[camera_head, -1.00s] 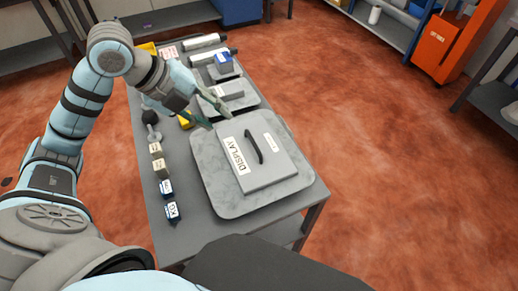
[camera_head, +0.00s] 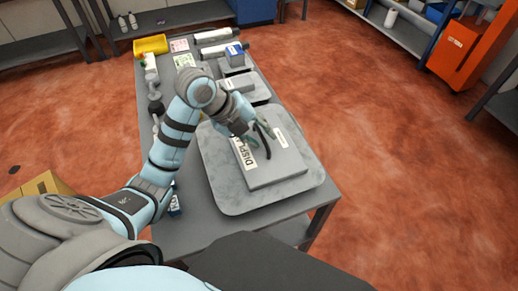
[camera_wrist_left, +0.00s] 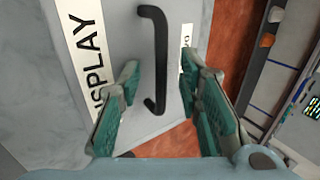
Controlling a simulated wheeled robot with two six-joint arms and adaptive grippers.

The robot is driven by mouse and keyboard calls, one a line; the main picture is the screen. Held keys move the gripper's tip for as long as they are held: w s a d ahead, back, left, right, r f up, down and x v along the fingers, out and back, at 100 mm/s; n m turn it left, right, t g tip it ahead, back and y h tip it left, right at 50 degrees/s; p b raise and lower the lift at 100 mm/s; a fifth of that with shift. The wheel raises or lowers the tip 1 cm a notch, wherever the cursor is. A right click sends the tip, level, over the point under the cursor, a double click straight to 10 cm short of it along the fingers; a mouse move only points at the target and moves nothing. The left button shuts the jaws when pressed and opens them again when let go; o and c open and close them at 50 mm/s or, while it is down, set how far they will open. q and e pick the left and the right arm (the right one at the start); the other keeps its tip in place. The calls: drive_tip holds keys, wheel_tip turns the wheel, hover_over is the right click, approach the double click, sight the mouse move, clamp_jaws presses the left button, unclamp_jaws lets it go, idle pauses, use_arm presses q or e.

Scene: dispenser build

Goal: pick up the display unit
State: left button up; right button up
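The display unit (camera_head: 275,172) is a flat grey slab with a white DISPLAY label and a black handle (camera_head: 262,135). It lies on a rounded grey stone-like plate (camera_head: 222,180) on the table. My left gripper (camera_head: 256,140) is over the unit at the handle. In the left wrist view the black handle (camera_wrist_left: 157,60) stands between the two open green-padded fingers (camera_wrist_left: 160,92), with gaps on both sides. The display unit's face (camera_wrist_left: 125,45) shows behind it. My right gripper is not in view.
The grey table (camera_head: 190,236) also carries a yellow bin (camera_head: 151,45), a blue-and-white box (camera_head: 235,54) and several parts along its back and left side. A cardboard box (camera_head: 40,187) is at the left. An orange cabinet (camera_head: 462,50) stands far right.

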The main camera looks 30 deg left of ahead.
use_arm(q)
clamp_jaws()
drive_tip(key=shift+r, duration=0.15)
idle(0.4)
wheel_tip(320, 180, up, 20)
drive_tip(key=p, duration=1.4)
wheel_tip(320, 180, down, 16)
drive_tip(key=b, duration=1.3)
drive_tip(key=shift+r+b, duration=0.2)
drive_tip(key=shift+b, duration=0.2)
drive_tip(key=shift+f, duration=0.3)
drive_tip(key=shift+f+p, duration=0.4)
drive_tip(key=shift+f, duration=1.35)
